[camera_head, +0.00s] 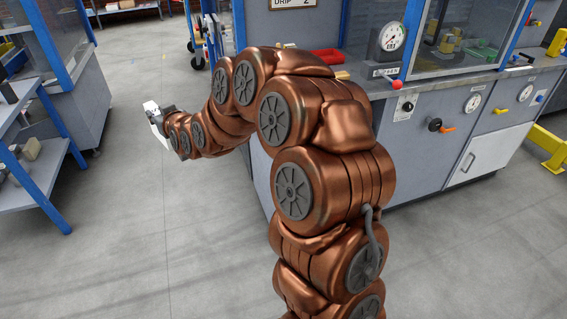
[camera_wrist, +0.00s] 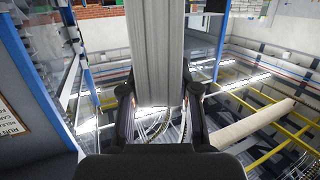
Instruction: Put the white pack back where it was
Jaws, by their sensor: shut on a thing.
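The white pack (camera_wrist: 155,50) stands upright between the two dark fingers of my gripper (camera_wrist: 158,95) in the wrist view. The fingers are shut on its lower part, one on each side. It reaches up past the top edge of that view. In the head view my gripper (camera_head: 167,116) is small and far out at the end of my arm, over the grey aisle floor, with a bit of white showing at it.
A blue shelf (camera_head: 38,165) with small boxes is at left. Yellow rails (camera_head: 548,145) are far right. The grey floor (camera_head: 130,235) between is clear.

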